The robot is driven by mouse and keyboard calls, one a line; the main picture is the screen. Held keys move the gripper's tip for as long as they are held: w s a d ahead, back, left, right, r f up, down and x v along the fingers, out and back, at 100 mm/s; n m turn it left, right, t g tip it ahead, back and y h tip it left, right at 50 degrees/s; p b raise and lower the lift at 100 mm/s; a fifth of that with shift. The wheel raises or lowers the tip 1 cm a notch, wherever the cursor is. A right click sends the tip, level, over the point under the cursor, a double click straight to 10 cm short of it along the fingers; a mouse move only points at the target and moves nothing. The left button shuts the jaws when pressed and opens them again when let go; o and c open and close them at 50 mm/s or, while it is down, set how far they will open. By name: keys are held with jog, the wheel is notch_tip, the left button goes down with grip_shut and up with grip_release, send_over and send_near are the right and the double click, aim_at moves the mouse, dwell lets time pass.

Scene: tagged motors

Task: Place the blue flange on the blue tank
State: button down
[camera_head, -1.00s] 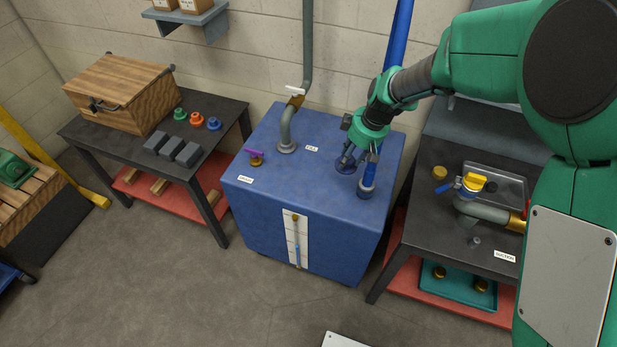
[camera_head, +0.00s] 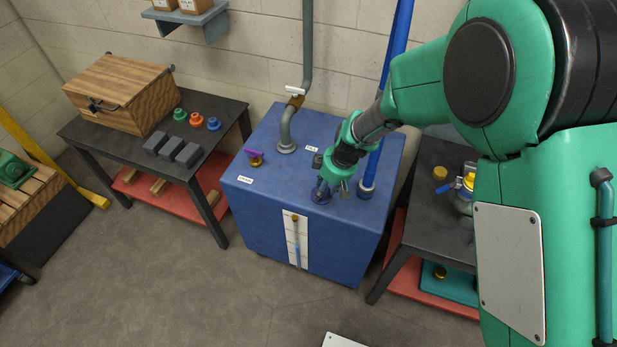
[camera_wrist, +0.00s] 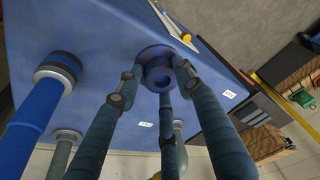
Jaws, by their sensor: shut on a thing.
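The blue tank (camera_head: 258,217) is a large blue box in the middle of the head view. A dark blue round flange (camera_head: 320,197) is at my gripper's fingertips (camera_head: 323,186), over the front part of the tank top. In the wrist view the flange (camera_wrist: 158,58) has a wide rim and a round hub with a hole. The fingers of my gripper (camera_wrist: 158,82) are closed around its hub. The flange is on or just above the tank top; I cannot tell if it touches.
A blue pipe (camera_head: 375,160) rises just right of my gripper, and a grey pipe (camera_head: 286,132) stands behind it. A purple-handled valve (camera_head: 255,156) is at the tank's left. The left table (camera_head: 222,145) holds a wooden box and small green, orange and blue parts.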

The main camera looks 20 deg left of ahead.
jog(key=shift+f, duration=0.85)
jog(key=b, duration=0.2)
send_over(309, 172)
jog(key=d, duration=0.1)
jog(key=shift+d+f, duration=0.1)
jog(key=shift+f, duration=0.6)
jog(key=shift+f, duration=0.15)
jog(key=shift+f+b, duration=0.4)
jog(key=shift+f, duration=1.2)
jog(key=shift+f, duration=0.1)
